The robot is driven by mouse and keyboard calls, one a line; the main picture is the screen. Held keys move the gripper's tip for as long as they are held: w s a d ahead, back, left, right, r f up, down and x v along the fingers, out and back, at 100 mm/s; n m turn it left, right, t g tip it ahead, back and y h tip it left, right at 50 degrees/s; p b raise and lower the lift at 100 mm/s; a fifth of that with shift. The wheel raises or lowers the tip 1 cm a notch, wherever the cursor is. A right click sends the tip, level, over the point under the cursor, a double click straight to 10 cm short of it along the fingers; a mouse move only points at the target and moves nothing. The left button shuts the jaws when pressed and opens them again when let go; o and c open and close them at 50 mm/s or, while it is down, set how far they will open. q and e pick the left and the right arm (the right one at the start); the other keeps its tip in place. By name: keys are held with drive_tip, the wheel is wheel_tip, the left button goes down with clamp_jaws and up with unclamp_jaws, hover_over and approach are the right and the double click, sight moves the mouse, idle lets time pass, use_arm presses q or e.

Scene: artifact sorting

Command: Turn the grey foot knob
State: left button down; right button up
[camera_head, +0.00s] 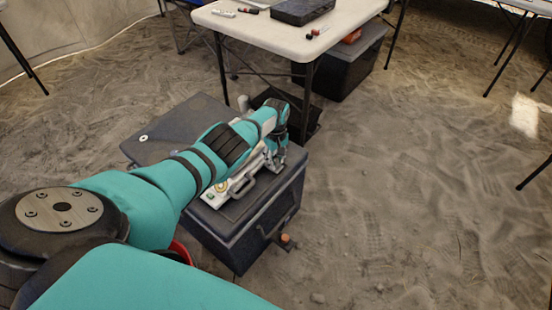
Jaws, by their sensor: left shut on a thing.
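My left arm reaches in from the left over a dark lidded crate (240,212). A light-coloured device (236,187) with a grey handle lies on the crate's lid, partly covered by my arm. My left gripper (275,163) points down at the far right end of the device and is shut. The grey foot knob itself cannot be made out; it is hidden at the jaws. My right gripper is not in view.
A white table (270,38) with a dark case (301,10) and small tools stands behind. A black storage box (345,72) and an open dark bin (300,113) sit near its legs. Sandy floor on the right is mostly clear.

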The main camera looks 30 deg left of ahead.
sight(276, 160)
use_arm(q)
drive_tip(key=shift+w+a, duration=0.1)
drive_tip(key=shift+a, duration=0.05)
idle(0.3)
drive_tip(key=c, duration=1.1)
unclamp_jaws()
drive_tip(key=shift+r, duration=0.1)
wheel_tip(276, 160, up, 12)
drive_tip(key=shift+f, duration=0.1)
